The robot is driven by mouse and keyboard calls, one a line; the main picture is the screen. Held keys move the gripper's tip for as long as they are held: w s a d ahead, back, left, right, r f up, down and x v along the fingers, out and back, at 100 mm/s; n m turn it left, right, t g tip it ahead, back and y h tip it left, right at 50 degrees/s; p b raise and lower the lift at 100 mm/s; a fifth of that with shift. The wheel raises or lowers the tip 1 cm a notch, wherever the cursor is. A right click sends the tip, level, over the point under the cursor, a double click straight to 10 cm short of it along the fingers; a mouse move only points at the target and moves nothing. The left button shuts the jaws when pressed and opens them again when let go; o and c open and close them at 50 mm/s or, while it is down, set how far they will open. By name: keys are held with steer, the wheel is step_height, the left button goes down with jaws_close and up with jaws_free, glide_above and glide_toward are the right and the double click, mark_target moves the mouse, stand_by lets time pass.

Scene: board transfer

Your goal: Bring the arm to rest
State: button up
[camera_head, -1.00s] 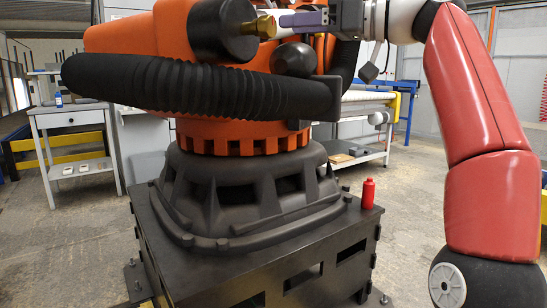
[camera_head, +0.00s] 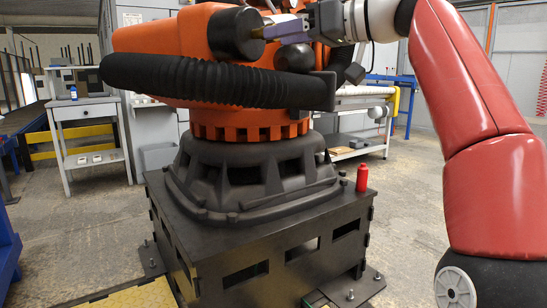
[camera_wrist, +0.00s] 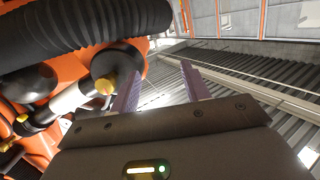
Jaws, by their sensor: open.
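My arm, with its red link, is raised on the right of the head view. My gripper (camera_head: 272,30) is held up at the top, pointing left in front of the big orange robot (camera_head: 165,45). In the wrist view the two purple-grey fingers of my gripper (camera_wrist: 158,78) stand apart with nothing between them. The left finger overlaps the orange robot's dark round part with a brass tip (camera_wrist: 106,84). I cannot tell whether they touch.
The orange robot stands on a black pedestal (camera_head: 255,225) with a red bottle (camera_head: 362,178) on its right corner. A white side table (camera_head: 85,112) stands at left and a conveyor (camera_head: 360,103) behind. A yellow plate (camera_head: 140,295) lies at lower left. Floor at right is open.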

steer(key=s+a+f+m+h+p, duration=0.1)
steer(key=s+f+m+h, duration=0.2)
steer(key=f, duration=0.4)
steer(key=s+a+f+m+h+p, duration=0.1)
steer(key=f+m+h, duration=0.2)
steer(key=f+h, duration=0.35)
steer(key=s+d+f+m+h+p, duration=0.1)
steer(key=s+d+f, duration=0.4)
steer(key=f, duration=0.5)
steer(key=s+d+f+m+g+h+p, duration=0.1)
steer(key=s+d+f+m+h, duration=0.1)
steer(key=s+d+f, duration=0.3)
steer(key=s+d+f+m+g+h+p, duration=0.1)
steer(key=s+d+f, duration=0.3)
steer(key=s+f, duration=0.6)
step_height(320, 180, down, 5)
steer(key=shift+s+d+r+m+h, duration=0.1)
steer(key=shift+s+d+m+h, duration=0.4)
steer(key=shift+m, duration=0.3)
steer(key=shift+w+a, duration=0.1)
steer(key=shift+c, duration=0.5)
